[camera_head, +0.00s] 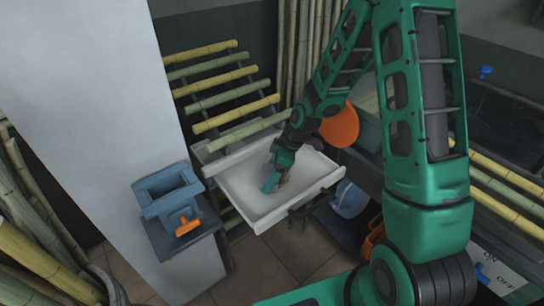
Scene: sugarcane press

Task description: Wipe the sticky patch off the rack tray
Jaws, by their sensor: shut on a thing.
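The rack tray (246,207) is a white, shallow tray with raised sides, at the lower front of the rack of sugarcane stalks. My gripper (271,186) reaches down into the tray from the upper right, and its tips are close to the tray floor. The rest of the visible tray floor looks pale and clean.
A blue box-like fixture (167,193) with an orange handle stands on a dark shelf to the tray's left, by a pale pillar (120,90). Yellow and green stalks (220,88) lie behind the tray. An orange disc (340,125) is close to my arm.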

